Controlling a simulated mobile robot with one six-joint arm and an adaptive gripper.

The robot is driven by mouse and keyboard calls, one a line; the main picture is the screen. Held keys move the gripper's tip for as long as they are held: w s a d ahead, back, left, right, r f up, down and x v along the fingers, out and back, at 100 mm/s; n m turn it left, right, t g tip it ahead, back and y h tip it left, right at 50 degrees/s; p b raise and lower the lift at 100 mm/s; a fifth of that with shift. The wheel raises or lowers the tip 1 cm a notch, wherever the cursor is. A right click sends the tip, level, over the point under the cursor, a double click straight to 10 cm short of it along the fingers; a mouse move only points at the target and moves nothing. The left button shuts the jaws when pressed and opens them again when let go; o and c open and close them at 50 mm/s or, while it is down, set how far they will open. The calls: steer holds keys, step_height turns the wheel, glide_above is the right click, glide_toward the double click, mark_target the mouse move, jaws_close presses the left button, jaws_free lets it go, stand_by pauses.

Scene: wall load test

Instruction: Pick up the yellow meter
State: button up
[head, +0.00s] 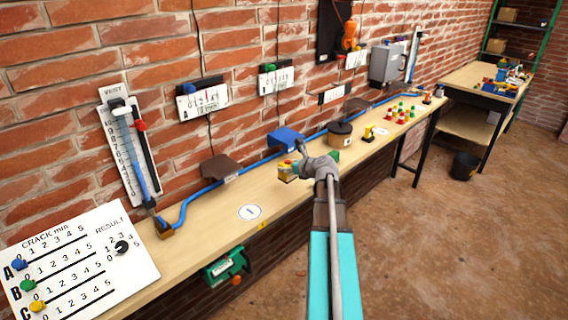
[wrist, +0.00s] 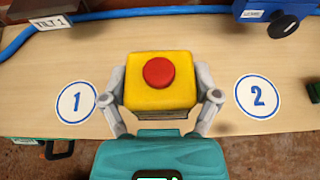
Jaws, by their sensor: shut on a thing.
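The yellow meter (wrist: 160,82) is a yellow box with a round red button on top. In the wrist view my gripper (wrist: 165,100) has one finger against each side of it, shut on it. In the head view my gripper (head: 304,163) is over the long bench, and the meter (head: 286,172) shows partly at its left, the rest hidden by the gripper. I cannot tell whether the meter's underside touches the bench.
The bench (head: 200,242) bears round marks 1 (wrist: 76,101) and 2 (wrist: 257,97). A blue hose (wrist: 120,14) runs along the wall side. Small coloured pieces (head: 401,113) lie farther right.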

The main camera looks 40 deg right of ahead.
steer(key=r+p+v, duration=0.1)
steer(key=p+v, duration=0.3)
steer(key=v, duration=0.7)
steer(key=shift+a, duration=0.35)
